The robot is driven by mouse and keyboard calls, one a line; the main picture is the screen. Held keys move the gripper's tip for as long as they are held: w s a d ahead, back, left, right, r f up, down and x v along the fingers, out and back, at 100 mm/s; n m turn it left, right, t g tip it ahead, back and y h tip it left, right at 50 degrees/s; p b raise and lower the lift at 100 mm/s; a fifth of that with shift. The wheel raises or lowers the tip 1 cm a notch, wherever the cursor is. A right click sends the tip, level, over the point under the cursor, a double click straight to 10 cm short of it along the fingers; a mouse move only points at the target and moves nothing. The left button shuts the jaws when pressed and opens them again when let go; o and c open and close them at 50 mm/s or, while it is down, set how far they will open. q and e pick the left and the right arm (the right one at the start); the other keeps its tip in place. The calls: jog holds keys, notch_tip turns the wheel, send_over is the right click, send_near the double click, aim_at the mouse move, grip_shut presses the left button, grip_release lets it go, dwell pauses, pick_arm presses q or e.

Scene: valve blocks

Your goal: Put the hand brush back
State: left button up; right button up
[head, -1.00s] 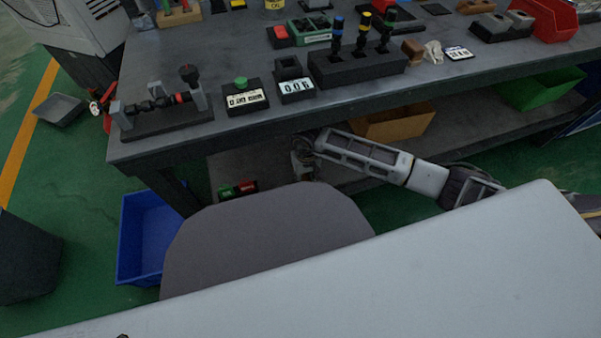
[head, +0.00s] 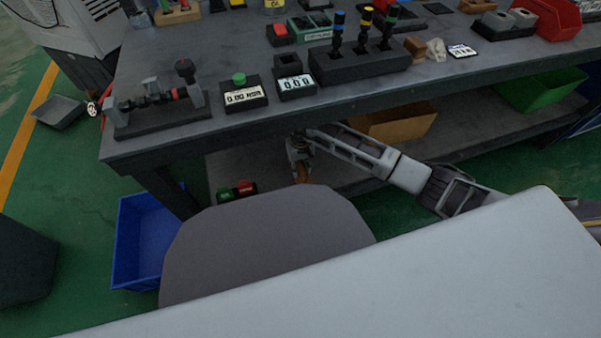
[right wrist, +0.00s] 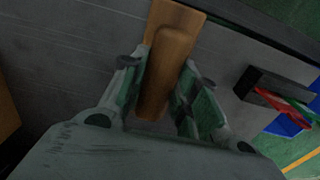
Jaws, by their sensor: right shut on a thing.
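In the right wrist view, the wooden part of the hand brush (right wrist: 166,75) runs between the fingers of my right gripper (right wrist: 163,92), which is shut on it. No bristles can be made out. In the head view my right gripper (head: 300,158) is at the lower shelf, under the front edge of the workbench. A small brown bit of the brush (head: 302,173) shows just below it. My left gripper is out of view.
The lower shelf (head: 228,168) holds red and green items (head: 237,191), an orange-brown bin (head: 398,124) and a green bin (head: 541,90). A blue crate (head: 146,240) and a grey dustpan-like tray (head: 60,111) are on the floor. The benchtop (head: 215,55) above is crowded.

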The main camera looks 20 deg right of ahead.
notch_tip(320, 180, down, 2)
jog(key=shift+s+f+b, duration=0.1)
jog(key=shift+s+b, duration=0.05)
jog(key=shift+b, duration=0.3)
jog(key=shift+f+b, duration=0.4)
jog(key=shift+f, duration=0.25)
jog(key=shift+f, duration=0.1)
jog(key=o, duration=0.9)
